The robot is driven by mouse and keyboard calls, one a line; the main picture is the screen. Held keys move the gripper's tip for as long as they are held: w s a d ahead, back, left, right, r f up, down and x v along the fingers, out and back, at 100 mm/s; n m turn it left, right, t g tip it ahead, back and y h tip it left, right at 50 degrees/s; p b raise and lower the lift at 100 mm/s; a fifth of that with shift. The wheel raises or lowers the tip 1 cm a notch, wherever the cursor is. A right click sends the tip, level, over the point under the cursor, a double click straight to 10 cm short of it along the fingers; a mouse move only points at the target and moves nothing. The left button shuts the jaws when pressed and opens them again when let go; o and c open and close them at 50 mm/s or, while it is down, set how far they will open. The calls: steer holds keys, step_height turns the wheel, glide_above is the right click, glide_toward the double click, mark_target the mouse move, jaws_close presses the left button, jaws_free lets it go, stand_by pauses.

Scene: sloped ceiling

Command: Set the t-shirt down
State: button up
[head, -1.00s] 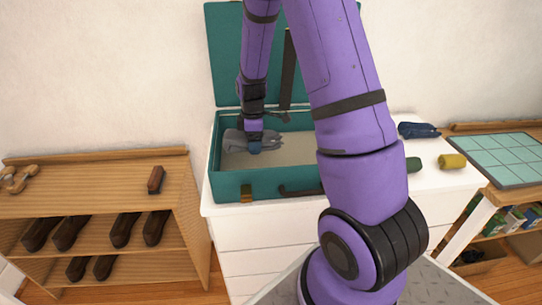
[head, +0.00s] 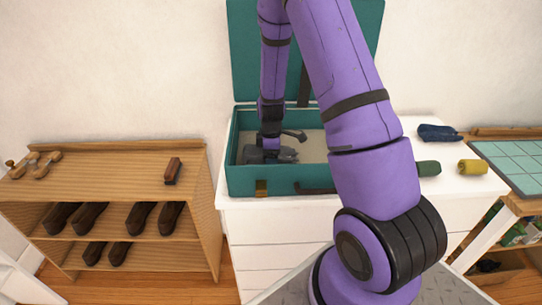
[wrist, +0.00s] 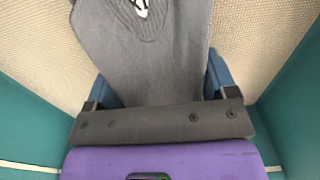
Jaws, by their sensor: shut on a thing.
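The t-shirt (head: 284,156) is grey and lies bunched low inside the open teal suitcase (head: 276,181), toward its left side. My gripper (head: 268,152) reaches down into the case from above, shut on the t-shirt. In the wrist view the t-shirt (wrist: 150,62) spreads between the two blue fingers of my gripper (wrist: 158,75). It has a ribbed neckline with a small black and white patch. The beige case lining shows on both sides of it. Whether the cloth fully rests on the case floor is hard to tell.
The suitcase stands on a white dresser (head: 272,255), its lid up behind my arm. To its right lie a dark blue folded cloth (head: 438,133), a green roll (head: 428,168) and a yellow roll (head: 473,167). A wooden shoe rack (head: 110,165) stands at left.

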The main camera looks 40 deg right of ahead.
steer(key=shift+f, duration=0.15)
steer(key=o, duration=0.9)
step_height(320, 180, up, 12)
steer(key=shift+r, duration=0.15)
steer(key=s+a+r+m+t, duration=0.1)
steer(key=s+a+r+m, duration=0.3)
steer(key=r, duration=0.5)
steer(key=s+a+r+m+t, duration=0.1)
steer(key=s+a+r+t, duration=0.1)
steer(key=s+a+r, duration=0.5)
steer(key=shift+s+a+r+m+t, duration=0.35)
steer(key=shift+s+r+m, duration=1)
steer(key=shift+s, duration=1.2)
steer(key=shift+s+a+r+m+t, duration=0.4)
steer(key=shift+s+r+m, duration=0.3)
steer(key=shift+s+r, duration=1.5)
steer(key=shift+s+a+r+m+t, duration=0.35)
steer(key=shift+s+r+m, duration=0.8)
steer(key=shift+s, duration=1.75)
steer(key=shift+r, duration=0.1)
